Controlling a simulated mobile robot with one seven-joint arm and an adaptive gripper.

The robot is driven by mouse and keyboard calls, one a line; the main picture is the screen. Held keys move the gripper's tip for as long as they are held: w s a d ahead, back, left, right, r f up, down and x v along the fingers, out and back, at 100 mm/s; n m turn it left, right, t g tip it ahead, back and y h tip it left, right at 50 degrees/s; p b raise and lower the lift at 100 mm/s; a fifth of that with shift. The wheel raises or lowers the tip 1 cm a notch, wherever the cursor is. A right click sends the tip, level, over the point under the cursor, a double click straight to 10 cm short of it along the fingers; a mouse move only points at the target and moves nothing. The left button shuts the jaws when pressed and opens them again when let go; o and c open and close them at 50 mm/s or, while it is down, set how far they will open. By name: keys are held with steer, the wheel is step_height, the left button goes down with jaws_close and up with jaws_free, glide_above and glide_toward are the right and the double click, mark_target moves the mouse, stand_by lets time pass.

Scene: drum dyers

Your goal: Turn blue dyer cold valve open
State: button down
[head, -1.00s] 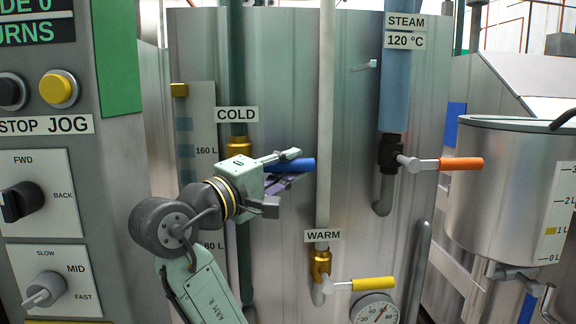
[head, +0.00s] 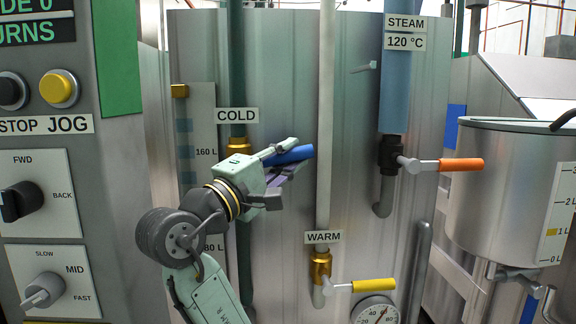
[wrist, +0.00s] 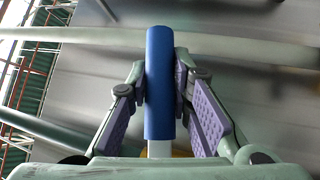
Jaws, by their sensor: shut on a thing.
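The cold valve's blue handle (head: 289,155) sticks out to the right from the brass valve body (head: 238,147) on the dark green pipe, below the COLD label (head: 237,115). The handle tilts slightly up toward its right end. My gripper (head: 284,160) is around the handle, with its fingers shut on it. In the wrist view the blue handle (wrist: 160,85) stands between the two purple-padded fingers (wrist: 160,92). The handle's inner part and some of the valve body are hidden behind my gripper in the head view.
A white pipe (head: 325,120) runs down just right of the handle to the yellow-handled warm valve (head: 373,286). The orange-handled steam valve (head: 460,164) is farther right. A control panel (head: 50,180) with knobs and buttons stands at left.

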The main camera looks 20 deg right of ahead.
steer(key=r+n+t, duration=0.1)
steer(key=n+t, duration=0.1)
steer(key=a+r+n+t+h, duration=0.1)
steer(key=r+n+t, duration=0.1)
steer(key=n, duration=0.1)
steer(key=shift+w+a+r, duration=0.15)
steer(key=n+t, duration=0.1)
steer(key=a+r+n+t+y, duration=0.1)
steer(key=n, duration=0.1)
steer(key=shift+w+r+n+t, duration=0.15)
steer(key=shift+r+n+t, duration=0.05)
steer(key=shift+n+t, duration=0.1)
steer(key=shift+w+a+r+n+t+y, duration=0.15)
steer(key=shift+a+n+t+y, duration=0.1)
steer(key=shift+n+t, duration=0.25)
steer(key=shift+a+r+n+t+y, duration=0.2)
steer(key=shift+n+t+y, duration=0.1)
steer(key=shift+n+t, duration=0.25)
steer(key=shift+w+a+r+n+t+y, duration=0.15)
steer(key=shift+a+n+t+y, duration=0.15)
steer(key=shift+n, duration=0.35)
steer(key=shift+s+d, duration=0.1)
steer(key=c, duration=1.4)
jaws_free()
steer(key=shift+c, duration=0.2)
